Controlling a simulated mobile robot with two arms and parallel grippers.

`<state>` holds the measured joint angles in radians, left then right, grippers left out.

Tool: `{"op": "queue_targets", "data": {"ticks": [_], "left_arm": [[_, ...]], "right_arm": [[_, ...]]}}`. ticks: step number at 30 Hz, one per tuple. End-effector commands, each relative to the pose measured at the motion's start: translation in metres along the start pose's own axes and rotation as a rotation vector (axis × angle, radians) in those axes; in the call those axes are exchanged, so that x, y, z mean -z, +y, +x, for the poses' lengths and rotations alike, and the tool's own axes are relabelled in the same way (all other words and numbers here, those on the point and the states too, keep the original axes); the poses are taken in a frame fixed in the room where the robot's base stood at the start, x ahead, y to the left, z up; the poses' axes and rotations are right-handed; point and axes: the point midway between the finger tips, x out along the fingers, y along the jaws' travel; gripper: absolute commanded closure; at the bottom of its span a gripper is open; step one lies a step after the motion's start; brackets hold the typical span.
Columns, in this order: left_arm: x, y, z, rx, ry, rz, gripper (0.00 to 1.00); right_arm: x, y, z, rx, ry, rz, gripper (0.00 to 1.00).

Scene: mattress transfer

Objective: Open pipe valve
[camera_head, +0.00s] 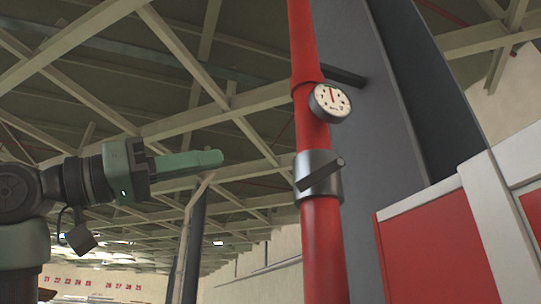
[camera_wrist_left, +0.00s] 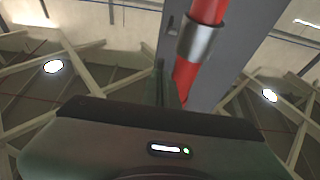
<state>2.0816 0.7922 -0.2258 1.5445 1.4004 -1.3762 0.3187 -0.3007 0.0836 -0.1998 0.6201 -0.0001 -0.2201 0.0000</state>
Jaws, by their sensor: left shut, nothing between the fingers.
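A red vertical pipe (camera_head: 322,240) runs up the middle of the head view. A grey metal valve collar (camera_head: 318,166) wraps around it, with a short dark handle (camera_head: 323,173) sticking out and tilted up to the right. My left gripper (camera_head: 217,158) is left of the valve, with its green fingers shut, empty and pointing right. A clear gap separates the fingertips from the valve. In the left wrist view the collar (camera_wrist_left: 196,42) and red pipe (camera_wrist_left: 184,76) show beyond the finger (camera_wrist_left: 161,85). My right gripper is not in view.
A round pressure gauge (camera_head: 330,102) is mounted on the pipe above the valve. A grey column (camera_head: 378,140) stands behind the pipe. A red and white structure (camera_head: 437,247) is at the lower right. The space between my left gripper and the pipe looks clear.

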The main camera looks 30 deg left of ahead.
Motion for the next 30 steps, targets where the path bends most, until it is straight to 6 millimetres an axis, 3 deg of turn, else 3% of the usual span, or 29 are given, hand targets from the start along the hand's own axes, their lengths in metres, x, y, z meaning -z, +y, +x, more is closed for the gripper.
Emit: {"op": "queue_targets", "data": {"ticks": [5,18,24,30], "left_arm": [[0.000,0.000,0.015,-0.002,-0.018,0.000,1.00],[-0.004,0.000,0.103,-0.002,-0.015,0.001,1.00],[-0.032,-0.001,0.105,0.001,-0.014,0.000,1.00],[-0.042,0.001,0.107,-0.002,-0.012,0.001,1.00]], "right_arm": [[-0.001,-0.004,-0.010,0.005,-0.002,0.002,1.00],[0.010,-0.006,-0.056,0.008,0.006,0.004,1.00],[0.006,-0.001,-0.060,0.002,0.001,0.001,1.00],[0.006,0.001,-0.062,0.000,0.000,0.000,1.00]]}}
